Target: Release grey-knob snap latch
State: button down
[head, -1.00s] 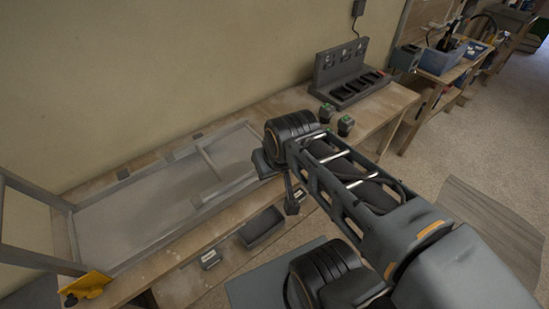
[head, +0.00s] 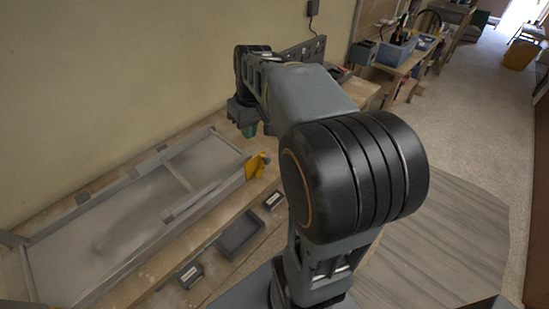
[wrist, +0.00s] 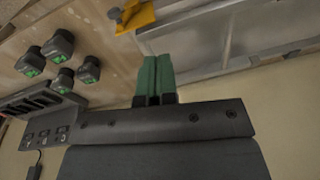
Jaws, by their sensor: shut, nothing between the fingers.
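A yellow latch bracket (head: 256,165) sits at the right end of the grey frame (head: 205,197) on the bench. In the wrist view the bracket (wrist: 136,19) is at the top edge, with a grey knob (wrist: 116,14) at its left end. My gripper (head: 248,131) is above the bench, behind and slightly left of the bracket in the head view. Its green fingers (wrist: 155,79) are shut, with nothing between them. They are apart from the bracket and the knob. My arm hides part of the bench beyond.
Several dark batteries with green tops (wrist: 58,45) stand near a charger rack (wrist: 38,110). A dark open tray (head: 241,235) and small labelled boxes (head: 190,274) lie along the bench front. The wall is close behind the bench. A side bench holds a blue bin (head: 397,53).

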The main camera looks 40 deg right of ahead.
jog(key=w+d+f+y+b, duration=0.1)
jog(key=d+f, duration=0.2)
jog(key=d, duration=0.3)
jog(key=w+d+f+n+g+y+b, duration=0.1)
jog(key=w+d+f+y, duration=0.1)
jog(key=d, duration=0.4)
jog(key=w+d+f+g+y+b, duration=0.1)
jog(key=d+f, duration=0.3)
jog(key=d, duration=0.3)
jog(key=shift+w+f, duration=0.2)
jog(key=shift+f, duration=0.15)
jog(key=x, duration=0.6)
jog(key=p+x, duration=0.1)
jog(key=x, duration=0.3)
jog(key=shift+a, duration=0.35)
jog(key=shift+s+a+r, duration=0.15)
jog(key=shift+a+r, duration=0.05)
jog(key=shift+a, duration=0.3)
jog(key=shift+s+a+r, duration=0.1)
jog(key=shift+a+r, duration=0.05)
jog(key=shift+a, duration=0.35)
jog(key=shift+s+a+r+p, duration=0.15)
jog(key=shift+a+p, duration=0.25)
jog(key=shift+a, duration=0.35)
